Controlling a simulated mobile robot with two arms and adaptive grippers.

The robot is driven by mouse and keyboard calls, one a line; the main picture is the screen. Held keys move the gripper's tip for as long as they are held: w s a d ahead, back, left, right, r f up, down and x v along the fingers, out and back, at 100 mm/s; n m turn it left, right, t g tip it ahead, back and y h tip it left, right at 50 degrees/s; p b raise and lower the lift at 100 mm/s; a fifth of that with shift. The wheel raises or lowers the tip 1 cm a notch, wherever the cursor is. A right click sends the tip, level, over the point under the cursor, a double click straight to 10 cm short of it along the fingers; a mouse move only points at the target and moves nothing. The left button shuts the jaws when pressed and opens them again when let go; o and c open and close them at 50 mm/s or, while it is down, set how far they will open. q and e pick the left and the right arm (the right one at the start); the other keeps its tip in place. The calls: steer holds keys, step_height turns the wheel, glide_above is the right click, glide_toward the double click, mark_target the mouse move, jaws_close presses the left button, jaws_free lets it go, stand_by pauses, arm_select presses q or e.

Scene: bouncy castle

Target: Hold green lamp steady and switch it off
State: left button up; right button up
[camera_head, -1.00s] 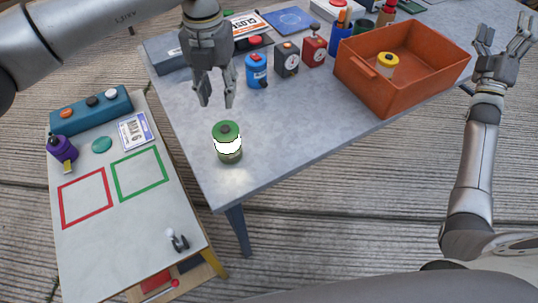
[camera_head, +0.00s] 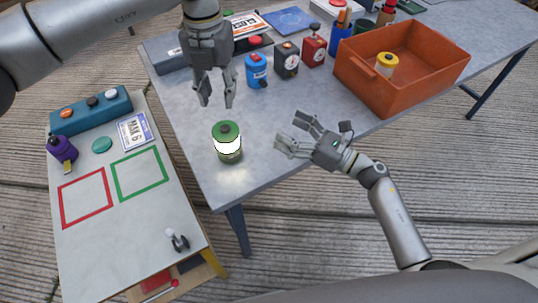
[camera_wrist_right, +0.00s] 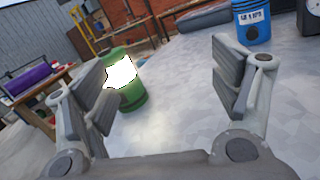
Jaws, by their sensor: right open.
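The green lamp (camera_head: 227,153) stands upright on the grey table near its front left corner. Its middle band glows white, and a dark knob sits on its green top. My left gripper (camera_head: 216,101) hangs above and just behind the lamp, fingers pointing down and apart, empty. My right gripper (camera_head: 287,137) is open and empty to the right of the lamp, fingers pointing toward it. In the right wrist view the lamp (camera_wrist_right: 133,97) shows beyond the left finger, which covers part of it, and apart from the fingers (camera_wrist_right: 165,90).
A blue canister (camera_head: 256,72), a black one (camera_head: 287,60) and a red one (camera_head: 314,48) stand behind. An orange crate (camera_head: 425,75) holding a yellow lamp (camera_head: 386,64) is at the right. A lower side table (camera_head: 125,215) is at the left.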

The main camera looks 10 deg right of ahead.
mark_target(239, 146)
steer(key=s+a+f+n+g, duration=0.1)
steer(key=a, duration=0.1)
steer(key=s+a+f+n+g, duration=0.1)
steer(key=s+a, duration=0.1)
steer(key=s+a+f+n, duration=0.1)
steer(key=a, duration=0.2)
steer(key=shift+s+n+g+y, duration=0.3)
steer(key=shift+g+y, duration=0.1)
steer(key=x, duration=1)
steer(key=shift+w+a, duration=0.15)
steer(key=shift+a, duration=0.1)
steer(key=c, duration=1.4)
arm_select(q)
jaws_close()
arm_select(e)
steer(key=shift+o, duration=0.2)
